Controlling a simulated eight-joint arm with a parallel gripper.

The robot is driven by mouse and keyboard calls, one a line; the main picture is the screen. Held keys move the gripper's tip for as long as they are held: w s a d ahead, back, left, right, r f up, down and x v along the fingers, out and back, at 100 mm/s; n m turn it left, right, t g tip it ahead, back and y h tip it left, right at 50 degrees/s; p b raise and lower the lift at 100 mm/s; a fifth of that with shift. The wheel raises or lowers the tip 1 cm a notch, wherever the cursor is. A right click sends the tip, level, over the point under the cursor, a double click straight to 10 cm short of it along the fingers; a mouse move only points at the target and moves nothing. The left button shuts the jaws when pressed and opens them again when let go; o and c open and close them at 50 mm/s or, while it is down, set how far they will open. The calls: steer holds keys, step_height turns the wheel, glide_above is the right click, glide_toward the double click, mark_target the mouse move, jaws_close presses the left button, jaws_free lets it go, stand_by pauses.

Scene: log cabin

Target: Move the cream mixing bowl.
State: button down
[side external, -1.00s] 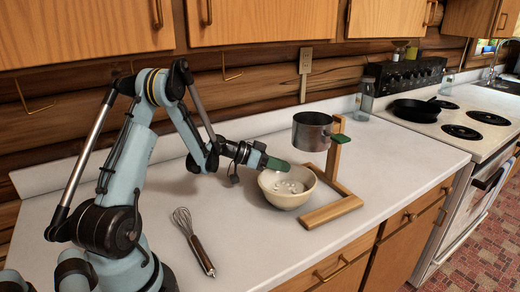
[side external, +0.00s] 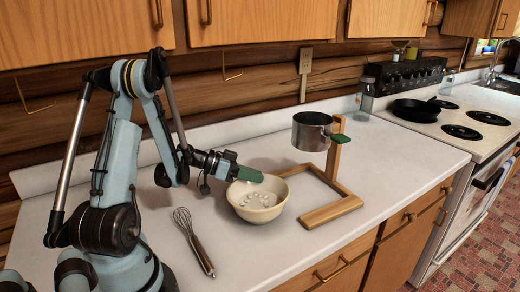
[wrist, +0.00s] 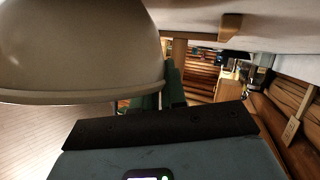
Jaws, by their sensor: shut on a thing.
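The cream mixing bowl (side external: 259,207) stands upright at the left of the wooden stand, with several small white pieces inside it. I cannot tell whether its base touches the counter. My gripper (side external: 243,174), with green fingers, is shut on the bowl's rim on its back left side. In the wrist view the bowl (wrist: 75,50) fills the upper left, and the green fingers (wrist: 165,92) meet its rim. The part of the rim between the fingers is hidden.
A wooden stand (side external: 330,213) holds a metal pot (side external: 311,133) with a green handle, just right of the bowl. A whisk (side external: 195,242) lies on the counter at front left. A glass jar (side external: 364,99) and a stove with a black pan (side external: 415,110) are at the right.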

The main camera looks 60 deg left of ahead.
steer(key=shift+s+f, duration=0.1)
steer(key=shift+s, duration=0.15)
steer(key=c, duration=1.1)
jaws_free()
steer(key=v, duration=0.5)
steer(key=shift+a, duration=0.1)
step_height(320, 180, up, 7)
